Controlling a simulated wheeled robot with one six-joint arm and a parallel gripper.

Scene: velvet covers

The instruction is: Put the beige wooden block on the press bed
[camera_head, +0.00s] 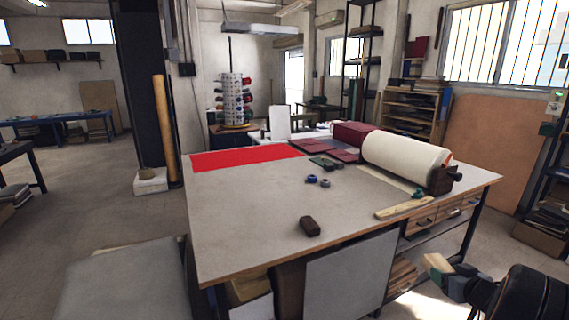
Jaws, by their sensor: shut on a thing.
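My gripper (449,278) is at the lower right, in front of the table's right part and below its top. It is shut on a small beige wooden block (436,263), which sticks out past the fingertips, tilted. The fingers hide part of the block. No part of the view is clearly marked as the press bed. A flat grey slab (120,285) at the lower left, apart from the table, may be it, but I cannot tell.
The large table (255,220) has a clear front left. On it are a dark brown block (310,227), red cloth (240,158), small dark pieces (318,181), a cream roll (402,160) and a pale wooden strip (400,208). Floor at left is open.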

